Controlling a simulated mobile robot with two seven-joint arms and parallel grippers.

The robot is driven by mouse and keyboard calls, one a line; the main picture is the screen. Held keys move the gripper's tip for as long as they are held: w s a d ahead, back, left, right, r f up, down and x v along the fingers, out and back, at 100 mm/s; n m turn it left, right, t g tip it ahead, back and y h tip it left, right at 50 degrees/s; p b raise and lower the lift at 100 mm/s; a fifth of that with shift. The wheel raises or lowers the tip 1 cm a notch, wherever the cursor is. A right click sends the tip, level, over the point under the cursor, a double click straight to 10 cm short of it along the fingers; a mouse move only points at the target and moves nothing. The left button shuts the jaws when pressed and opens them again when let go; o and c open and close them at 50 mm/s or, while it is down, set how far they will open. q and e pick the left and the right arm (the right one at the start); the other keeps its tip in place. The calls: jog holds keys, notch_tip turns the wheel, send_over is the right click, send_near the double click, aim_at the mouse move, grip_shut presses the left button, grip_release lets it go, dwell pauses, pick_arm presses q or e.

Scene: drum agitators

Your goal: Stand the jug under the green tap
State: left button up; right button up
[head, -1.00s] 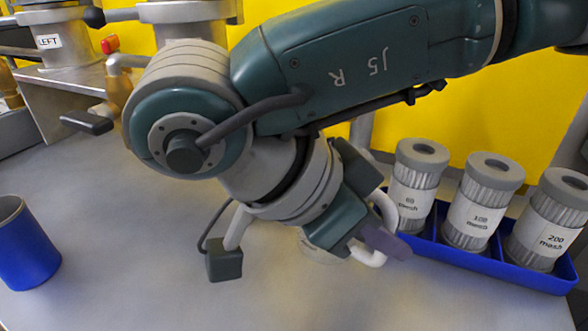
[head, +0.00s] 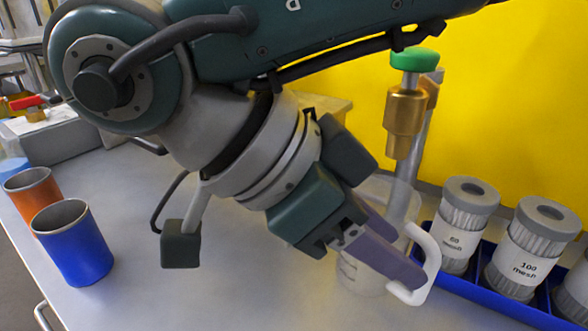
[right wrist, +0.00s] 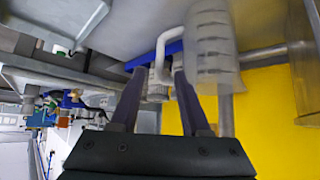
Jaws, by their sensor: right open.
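The clear jug (head: 356,276) with a white handle (head: 430,262) stands upright on the bench, partly hidden behind my right gripper. The green tap (head: 414,59) has a brass body (head: 404,122) above the jug's rim; I cannot tell whether its outlet lies exactly over the opening. My right gripper (head: 412,275) is open with its purple-grey fingers at the handle. In the right wrist view, the handle (right wrist: 159,58) shows between the two open fingers (right wrist: 160,72), and the jug (right wrist: 212,45) is beside them. My left gripper is out of view.
A blue tray (head: 503,303) holding several mesh filter cartridges (head: 520,250) is close to the right of the jug. A blue cup (head: 75,245) and an orange cup (head: 33,192) stand at the left. Bare bench lies between the cups and jug.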

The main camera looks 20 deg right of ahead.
jog(key=shift+v, duration=2.25)
